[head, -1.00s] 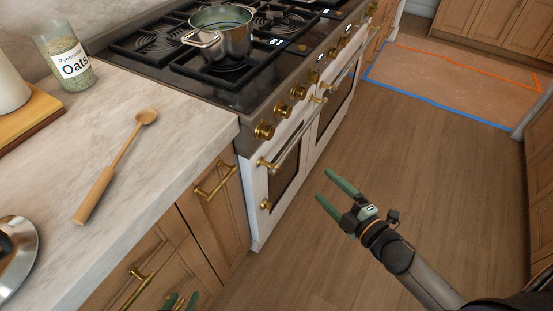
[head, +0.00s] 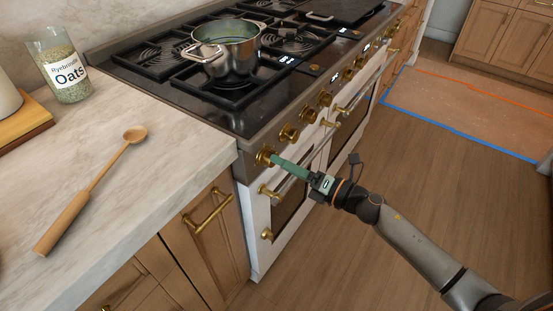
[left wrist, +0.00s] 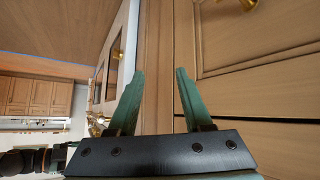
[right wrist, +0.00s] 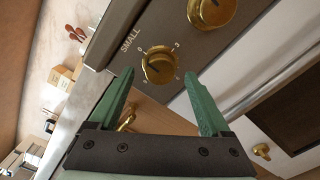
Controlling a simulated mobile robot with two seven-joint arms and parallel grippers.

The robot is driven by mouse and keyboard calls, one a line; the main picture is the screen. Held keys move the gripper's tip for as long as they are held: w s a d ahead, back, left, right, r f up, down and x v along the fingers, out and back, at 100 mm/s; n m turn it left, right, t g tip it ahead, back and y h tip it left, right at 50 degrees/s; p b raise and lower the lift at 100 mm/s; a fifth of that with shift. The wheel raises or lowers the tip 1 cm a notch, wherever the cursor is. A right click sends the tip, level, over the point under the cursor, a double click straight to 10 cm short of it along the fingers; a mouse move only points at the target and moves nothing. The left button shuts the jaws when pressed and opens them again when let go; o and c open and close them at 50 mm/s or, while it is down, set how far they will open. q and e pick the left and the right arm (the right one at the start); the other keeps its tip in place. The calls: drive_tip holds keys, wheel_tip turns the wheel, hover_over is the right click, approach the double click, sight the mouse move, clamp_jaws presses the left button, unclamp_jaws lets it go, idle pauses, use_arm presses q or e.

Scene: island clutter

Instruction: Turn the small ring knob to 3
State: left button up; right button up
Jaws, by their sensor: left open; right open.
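The small ring knob (head: 265,157) is the brass knob at the near left end of the stove's front panel. In the right wrist view the knob (right wrist: 159,67) sits below the word "SMALL", with a 0 at its upper left and a 3 at its upper right. My right gripper (head: 275,160) is open, its fingertips close to the knob. In the right wrist view the fingers stand on either side of and just short of the knob. My left gripper (left wrist: 158,75) is open and empty, facing wooden cabinet fronts.
More brass knobs (head: 289,134) run along the stove panel. A brass oven handle (head: 272,190) lies just below the right gripper. A steel pot (head: 226,52) stands on the stove. A wooden spoon (head: 95,185) and an oats jar (head: 61,68) are on the counter.

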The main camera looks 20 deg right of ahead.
drive_tip(key=shift+x, duration=1.5)
clamp_jaws()
